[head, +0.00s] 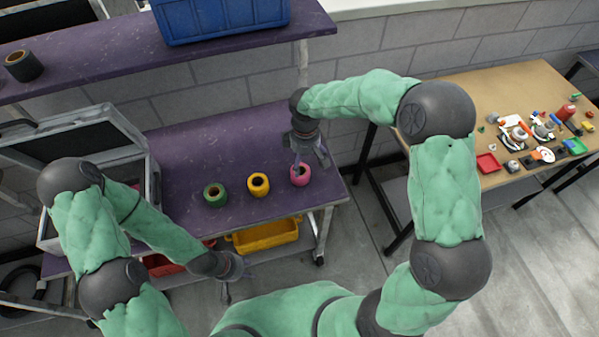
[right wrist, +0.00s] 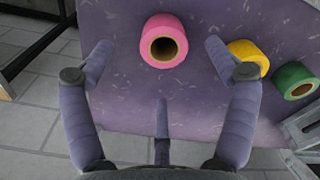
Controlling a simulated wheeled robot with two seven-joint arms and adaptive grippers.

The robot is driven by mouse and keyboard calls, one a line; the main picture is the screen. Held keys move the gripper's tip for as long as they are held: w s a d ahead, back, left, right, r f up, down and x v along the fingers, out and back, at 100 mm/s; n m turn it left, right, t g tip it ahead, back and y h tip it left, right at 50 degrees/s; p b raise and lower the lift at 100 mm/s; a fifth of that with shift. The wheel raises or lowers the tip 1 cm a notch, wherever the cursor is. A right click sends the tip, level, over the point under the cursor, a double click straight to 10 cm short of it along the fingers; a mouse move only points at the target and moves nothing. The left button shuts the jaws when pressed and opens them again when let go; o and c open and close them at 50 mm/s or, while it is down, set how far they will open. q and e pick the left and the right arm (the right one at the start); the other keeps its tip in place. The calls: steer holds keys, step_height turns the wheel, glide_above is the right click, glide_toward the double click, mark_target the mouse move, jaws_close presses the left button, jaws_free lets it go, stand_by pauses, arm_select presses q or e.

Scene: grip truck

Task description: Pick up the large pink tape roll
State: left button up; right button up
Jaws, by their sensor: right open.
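The large pink tape roll (head: 301,182) stands upright near the right end of the lower purple shelf, its hole facing up. In the right wrist view the pink roll (right wrist: 160,23) shows beyond the fingertips, between the two outer fingers. My right gripper (head: 309,152) is over and just behind the roll in the head view. In the right wrist view my right gripper (right wrist: 158,52) is open and empty, its fingers spread wide. My left gripper (head: 233,280) hangs low in front of the shelf, away from the rolls; its finger opening is unclear.
A yellow roll (head: 258,184) and a green roll (head: 215,195) stand to the left of the pink one. An upper purple shelf (head: 120,58) with a blue crate (head: 220,18) overhangs behind. An open case (head: 97,140) is at left, a cluttered table (head: 500,95) at right.

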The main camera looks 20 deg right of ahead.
mark_target(302, 173)
steer(key=f, duration=0.3)
steer(key=shift+w+f, duration=0.2)
steer(key=shift+a+f+b, duration=0.1)
steer(key=shift+f+b, duration=0.3)
steer(key=shift+f, duration=0.15)
steer(key=f, duration=0.2)
steer(key=f+b, duration=0.1)
steer(key=f, duration=0.1)
steer(key=shift+w+a, duration=0.1)
steer(key=shift+w, duration=0.1)
steer(key=c, duration=1.3)
steer(key=shift+o, duration=0.2)
